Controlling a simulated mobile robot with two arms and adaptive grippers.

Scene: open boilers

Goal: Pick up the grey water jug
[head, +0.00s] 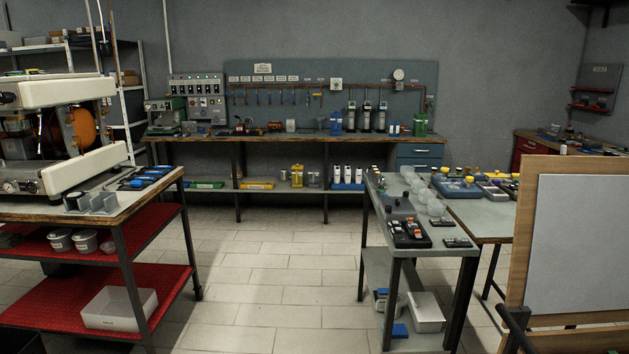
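No thing in the head view is clearly a grey water jug at this distance. A small greyish container (291,125) stands on top of the back workbench (270,138). Another pale grey vessel (313,178) stands on the bench's lower shelf, just right of a yellow container (297,175). I cannot tell whether either one is the jug. Neither of my grippers is in view.
The tiled floor (265,270) is open between the left bench with red shelves (150,225) and the narrow right table (445,240) full of small parts. A framed board (580,240) blocks the near right. A white bin (120,308) sits low at left.

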